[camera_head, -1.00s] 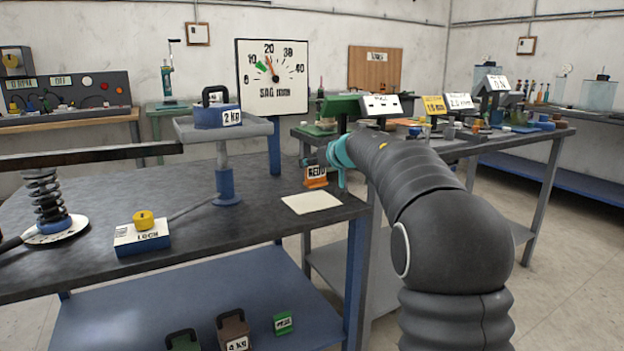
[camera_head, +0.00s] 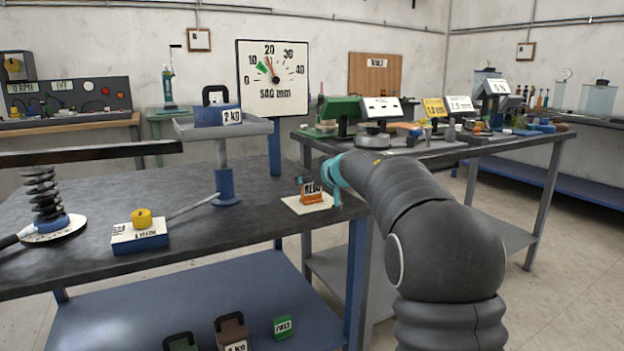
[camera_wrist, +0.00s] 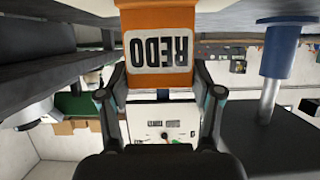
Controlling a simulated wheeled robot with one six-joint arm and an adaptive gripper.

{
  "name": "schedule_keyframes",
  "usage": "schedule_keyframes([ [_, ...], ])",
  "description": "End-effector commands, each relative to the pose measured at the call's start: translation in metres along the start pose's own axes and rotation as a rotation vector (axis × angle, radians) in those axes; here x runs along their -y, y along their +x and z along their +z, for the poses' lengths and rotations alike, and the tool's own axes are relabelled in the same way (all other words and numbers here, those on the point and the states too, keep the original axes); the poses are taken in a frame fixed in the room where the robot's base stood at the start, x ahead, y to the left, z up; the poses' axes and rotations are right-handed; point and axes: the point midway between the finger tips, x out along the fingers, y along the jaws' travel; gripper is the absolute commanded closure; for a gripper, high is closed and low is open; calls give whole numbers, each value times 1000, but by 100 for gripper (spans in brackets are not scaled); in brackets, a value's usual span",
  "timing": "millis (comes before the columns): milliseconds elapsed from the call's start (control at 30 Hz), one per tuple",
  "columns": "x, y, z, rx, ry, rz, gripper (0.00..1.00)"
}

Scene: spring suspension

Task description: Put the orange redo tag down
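The orange redo tag (camera_head: 312,196) is at the white card (camera_head: 292,205) near the right front corner of the dark bench. Its lower edge looks on or just above the card; I cannot tell which. My gripper (camera_head: 319,187) is at the tag, with one teal finger in front at its right. In the wrist view, the tag (camera_wrist: 158,82) appears upside down between the two fingertips (camera_wrist: 160,74), which close on its side edges. The card is partly hidden behind the tag and finger.
A blue box with a yellow knob (camera_head: 141,218) and a pan stand (camera_head: 224,145) bearing a 2 kg weight (camera_head: 219,115) are to the left. The sag dial (camera_head: 273,78) stands behind.

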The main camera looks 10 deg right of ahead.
Motion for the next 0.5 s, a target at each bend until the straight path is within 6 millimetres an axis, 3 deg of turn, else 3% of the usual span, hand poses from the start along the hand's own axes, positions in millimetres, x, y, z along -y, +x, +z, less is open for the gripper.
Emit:
schedule_keyframes([
  [500, 0, -6, -4, -2, -1, 1, 14],
])
